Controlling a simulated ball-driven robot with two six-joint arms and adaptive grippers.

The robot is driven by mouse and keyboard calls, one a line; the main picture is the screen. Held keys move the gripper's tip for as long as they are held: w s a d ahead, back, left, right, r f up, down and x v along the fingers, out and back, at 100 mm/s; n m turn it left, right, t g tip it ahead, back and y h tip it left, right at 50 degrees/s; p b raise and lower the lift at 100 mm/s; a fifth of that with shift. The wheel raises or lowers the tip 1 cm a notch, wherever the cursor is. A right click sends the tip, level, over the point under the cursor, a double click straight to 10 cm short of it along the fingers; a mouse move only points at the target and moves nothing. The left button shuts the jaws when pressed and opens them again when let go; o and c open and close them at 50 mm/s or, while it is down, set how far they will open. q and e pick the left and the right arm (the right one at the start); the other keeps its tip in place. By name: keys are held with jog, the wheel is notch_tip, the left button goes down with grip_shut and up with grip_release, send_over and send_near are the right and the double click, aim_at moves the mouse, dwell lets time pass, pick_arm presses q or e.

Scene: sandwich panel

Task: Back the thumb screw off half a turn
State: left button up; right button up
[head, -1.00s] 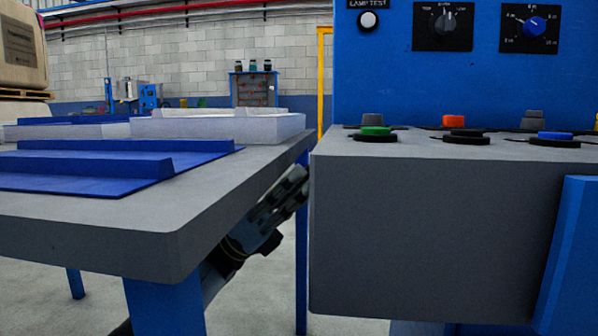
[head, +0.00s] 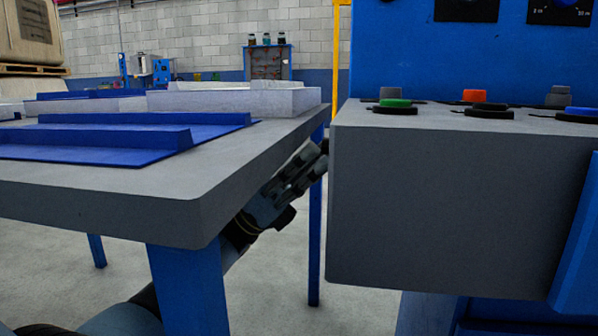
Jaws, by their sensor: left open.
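I cannot make out a thumb screw in this view. My left gripper (head: 312,164) is in the gap between the grey-topped table (head: 185,195) and the grey console (head: 450,205). It is below the table top, partly behind the table's edge, with its fingers pointing up and right towards the console's left side. It is open, and I see nothing between its fingers, though they are small and dark here. My right gripper is not in view.
The console top carries a green button (head: 396,103), an orange one (head: 476,95), a black one (head: 488,108) and a blue one (head: 582,112). Blue sheet parts (head: 100,145) and a white panel (head: 235,100) lie on the table. A blue table leg (head: 316,235) stands near the gripper.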

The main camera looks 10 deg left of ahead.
pick_arm(q)
jog(key=v, duration=1.1)
jog(key=shift+a+f, duration=0.15)
jog(key=shift+f, duration=0.05)
